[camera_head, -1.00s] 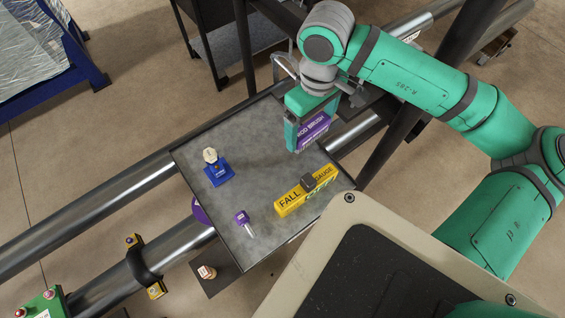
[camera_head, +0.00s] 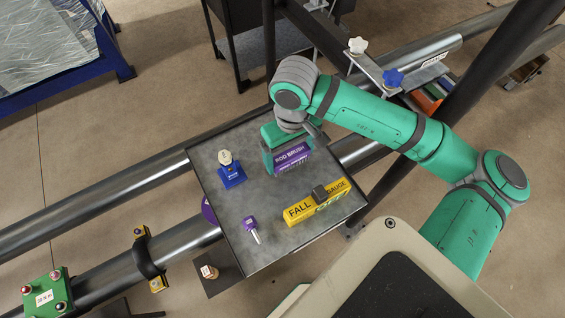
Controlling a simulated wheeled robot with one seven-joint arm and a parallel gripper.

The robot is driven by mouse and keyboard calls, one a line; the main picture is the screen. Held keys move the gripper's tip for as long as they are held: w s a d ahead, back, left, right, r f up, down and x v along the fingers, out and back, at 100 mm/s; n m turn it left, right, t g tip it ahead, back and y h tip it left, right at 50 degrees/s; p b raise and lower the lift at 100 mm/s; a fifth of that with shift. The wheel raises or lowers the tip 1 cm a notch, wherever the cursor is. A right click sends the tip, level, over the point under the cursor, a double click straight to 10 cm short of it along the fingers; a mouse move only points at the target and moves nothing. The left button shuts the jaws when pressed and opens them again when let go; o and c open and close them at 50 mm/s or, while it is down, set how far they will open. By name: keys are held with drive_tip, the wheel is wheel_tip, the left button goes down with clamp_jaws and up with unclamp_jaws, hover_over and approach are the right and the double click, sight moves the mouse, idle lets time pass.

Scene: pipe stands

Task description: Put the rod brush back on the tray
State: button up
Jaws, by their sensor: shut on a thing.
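The rod brush (camera_head: 292,158) is a purple block with white lettering and dark bristles along its lower edge. My gripper (camera_head: 284,157) is shut on it, with a green finger showing at its left side. Both are over the back part of the grey tray (camera_head: 232,222), near its back right edge. I cannot tell whether the brush touches the tray surface. The far finger is mostly hidden behind the brush and the wrist.
On the tray stand a blue block with a cream knob (camera_head: 231,171), a small purple-handled tool (camera_head: 250,227) and a yellow fall gauge (camera_head: 317,203). The tray middle is clear. Steel pipes (camera_head: 110,192) run beside the tray, and a dark post (camera_head: 440,125) stands at right.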

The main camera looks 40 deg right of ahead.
sight(282, 154)
drive_tip(key=shift+w+a+f, duration=0.25)
drive_tip(key=shift+w+f, duration=0.05)
drive_tip(key=shift+f, duration=0.15)
drive_tip(key=shift+w+a+f, duration=0.25)
drive_tip(key=shift+f, duration=0.2)
drive_tip(key=f, duration=0.2)
drive_tip(key=shift+w+a+f, duration=0.2)
drive_tip(key=shift+a+f, duration=0.05)
drive_tip(key=shift+f, duration=0.15)
drive_tip(key=shift+w+f, duration=0.1)
drive_tip(key=shift+f, duration=0.4)
drive_tip(key=o, duration=1.3)
drive_tip(key=shift+f, duration=0.1)
drive_tip(key=shift+c, duration=0.2)
drive_tip(key=shift+r, duration=0.3)
wheel_tip(282, 154, up, 12)
drive_tip(key=shift+f, duration=0.15)
